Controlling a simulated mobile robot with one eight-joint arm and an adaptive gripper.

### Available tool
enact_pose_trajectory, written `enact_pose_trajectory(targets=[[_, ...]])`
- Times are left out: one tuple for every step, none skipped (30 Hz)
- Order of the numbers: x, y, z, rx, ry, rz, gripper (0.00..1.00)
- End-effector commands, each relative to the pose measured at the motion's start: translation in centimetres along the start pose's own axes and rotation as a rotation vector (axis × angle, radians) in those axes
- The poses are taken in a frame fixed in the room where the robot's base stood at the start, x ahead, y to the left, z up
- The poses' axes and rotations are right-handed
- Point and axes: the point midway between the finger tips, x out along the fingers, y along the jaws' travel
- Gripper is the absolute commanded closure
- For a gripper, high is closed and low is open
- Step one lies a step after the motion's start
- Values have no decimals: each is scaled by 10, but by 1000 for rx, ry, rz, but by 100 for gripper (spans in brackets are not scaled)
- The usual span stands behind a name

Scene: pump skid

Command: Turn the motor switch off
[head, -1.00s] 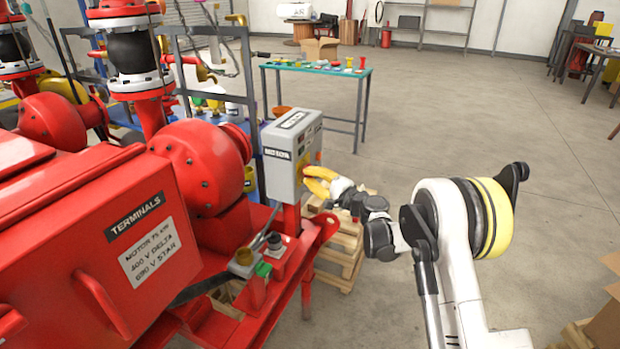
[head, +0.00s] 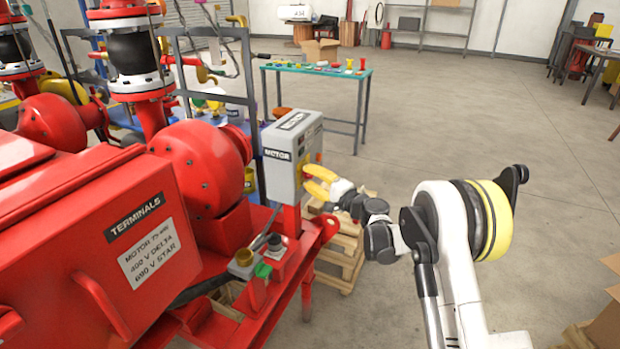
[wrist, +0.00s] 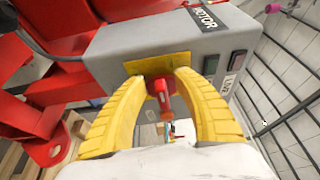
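The motor switch is a red handle (wrist: 160,92) on a yellow plate (wrist: 150,66), on the face of a grey box (head: 280,172) labelled MOTOR. In the wrist view the handle points down the picture, toward my gripper. My gripper (wrist: 166,80) has its two yellow fingers on either side of the handle, tips close to the plate. A gap shows between the handle and the right finger; the left tip is very near it, and contact is unclear.
A green button (wrist: 211,64) and a red button (wrist: 237,60) sit beside the plate. The red pump skid (head: 200,170) fills the left. A wooden pallet stack (head: 345,250) stands below the box. A teal table (head: 330,72) is behind.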

Motion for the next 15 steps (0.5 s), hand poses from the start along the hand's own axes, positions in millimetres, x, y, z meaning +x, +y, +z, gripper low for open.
enact_pose_trajectory(targets=[[-3,0,0,0,1,0,64],[-5,0,0,0,1,0,64],[-10,0,-1,0,1,0,64],[-14,0,-1,0,1,0,64],[-20,0,-1,0,1,0,64],[-28,0,-1,0,2,0,64],[-35,0,-1,0,3,0,64],[-42,0,-1,0,3,0,64],[-51,0,-1,0,2,0,64],[-58,0,-1,0,3,0,64],[-65,0,-1,0,3,0,64],[-74,0,-1,0,3,0,64],[-80,0,-1,0,2,0,64],[-86,0,-1,0,3,0,64],[-93,0,-1,0,3,0,64]])
